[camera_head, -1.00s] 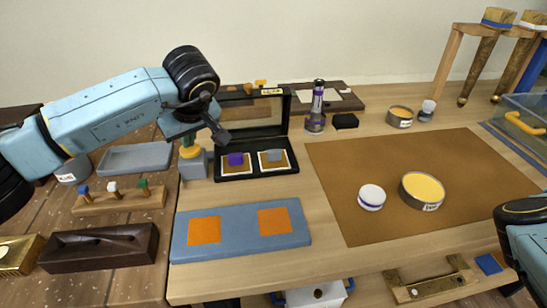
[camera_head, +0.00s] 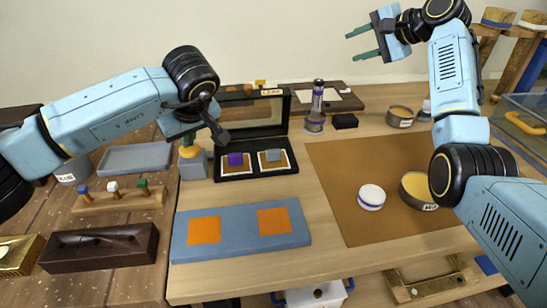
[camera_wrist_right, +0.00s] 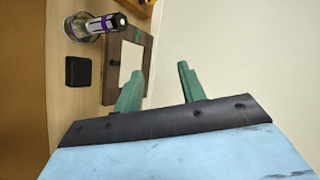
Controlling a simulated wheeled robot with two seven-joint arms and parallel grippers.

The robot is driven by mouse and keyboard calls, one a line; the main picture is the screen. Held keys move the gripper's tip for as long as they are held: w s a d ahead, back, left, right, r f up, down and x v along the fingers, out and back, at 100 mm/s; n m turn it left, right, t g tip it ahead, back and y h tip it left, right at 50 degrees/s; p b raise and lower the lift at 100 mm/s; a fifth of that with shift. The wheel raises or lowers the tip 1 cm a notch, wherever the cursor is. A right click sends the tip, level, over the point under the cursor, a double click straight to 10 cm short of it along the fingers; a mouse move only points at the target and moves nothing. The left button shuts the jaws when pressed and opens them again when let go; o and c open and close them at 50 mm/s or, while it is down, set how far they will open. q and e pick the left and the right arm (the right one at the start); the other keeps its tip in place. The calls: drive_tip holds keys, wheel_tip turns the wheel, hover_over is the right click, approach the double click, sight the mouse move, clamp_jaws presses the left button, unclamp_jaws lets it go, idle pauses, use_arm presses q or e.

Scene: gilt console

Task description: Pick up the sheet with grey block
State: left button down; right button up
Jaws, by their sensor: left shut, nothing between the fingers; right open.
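The grey block (camera_head: 273,155) sits on a sheet (camera_head: 287,165) with an orange-brown face and pale edge, in the right half of the open black case (camera_head: 258,174). Beside it, a purple block (camera_head: 235,159) sits on a similar sheet (camera_head: 236,171). My left gripper (camera_head: 221,137) is shut and empty, just above the case's left side; its arm hides part of the lid. My right gripper (camera_head: 358,44) is open and empty, raised in front of the wall at upper right, well away from the case. Its green fingers also show in the right wrist view (camera_wrist_right: 162,88).
A blue board (camera_head: 240,232) with two orange squares lies in front of the case. A brown mat (camera_head: 345,205) holds a white-lidded jar (camera_head: 371,197) and a yellow-filled tin (camera_head: 413,188). A purple-banded bottle (camera_head: 316,105) and black block (camera_head: 345,121) stand behind.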

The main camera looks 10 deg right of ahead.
drive_tip(key=s+a+f+n+g+h, duration=0.1)
drive_tip(key=s+a+f+n+g, duration=0.1)
drive_tip(key=a, duration=0.4)
drive_tip(key=s+a+f+n+g, duration=0.1)
drive_tip(key=s+a+n+g, duration=0.15)
drive_tip(key=a, duration=0.35)
drive_tip(key=n+g+h, duration=0.4)
drive_tip(key=n, duration=0.1)
approach(274, 151)
drive_tip(key=shift+m, duration=0.25)
drive_tip(key=x, duration=0.4)
drive_tip(key=shift+w+d, duration=0.15)
drive_tip(key=shift+w, duration=0.25)
drive_tip(key=shift+s+x, duration=0.15)
drive_tip(key=shift+x, duration=1.15)
drive_tip(key=shift+s+x, duration=0.2)
drive_tip(key=shift+x, duration=1.1)
drive_tip(key=c, duration=0.6)
